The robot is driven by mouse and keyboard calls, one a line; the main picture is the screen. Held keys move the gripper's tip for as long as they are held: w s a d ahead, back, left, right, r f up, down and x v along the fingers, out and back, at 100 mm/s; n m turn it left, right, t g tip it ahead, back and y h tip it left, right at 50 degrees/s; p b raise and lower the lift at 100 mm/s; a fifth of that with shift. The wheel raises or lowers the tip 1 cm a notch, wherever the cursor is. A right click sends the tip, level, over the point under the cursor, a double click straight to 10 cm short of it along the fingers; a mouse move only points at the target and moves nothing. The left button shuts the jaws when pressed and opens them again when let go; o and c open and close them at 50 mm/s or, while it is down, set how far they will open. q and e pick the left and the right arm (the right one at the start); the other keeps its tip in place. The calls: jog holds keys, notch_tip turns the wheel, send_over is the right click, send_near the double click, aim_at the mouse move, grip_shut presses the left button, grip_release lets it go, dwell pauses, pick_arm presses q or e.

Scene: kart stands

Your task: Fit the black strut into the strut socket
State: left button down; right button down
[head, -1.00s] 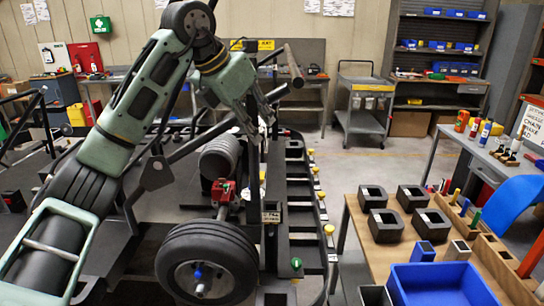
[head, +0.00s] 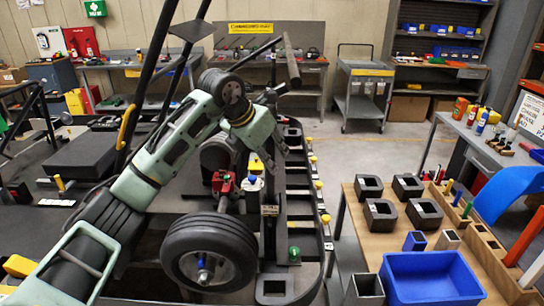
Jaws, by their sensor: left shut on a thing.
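My left arm comes in from the left, and its gripper (head: 275,141) is above the kart frame, near the front rail. It is shut on a dark bar that I take to be the black strut (head: 273,94). Its near end shows above the gripper; the rest is mostly hidden behind my arm. I cannot tell whether the strut touches the frame. I cannot make out the strut socket; my arm and gripper cover part of the frame. My right gripper is not in view.
The kart's wheel (head: 208,254) and slotted front rail (head: 299,200) lie below. Tall black bars with a yellow part (head: 126,126) stand at left. A workbench (head: 352,205) with black blocks and a blue bin (head: 432,279) is at right. The floor beyond the rail is free.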

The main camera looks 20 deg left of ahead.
pick_arm(q)
jog(key=shift+a+f, duration=0.15)
jog(key=shift+f, duration=0.4)
jog(key=shift+f, duration=0.2)
jog(key=c, duration=1.6)
grip_release()
jog(key=shift+r, duration=0.2)
jog(key=b+v, duration=0.3)
jog(key=v, duration=0.9)
jog(key=shift+b, duration=0.3)
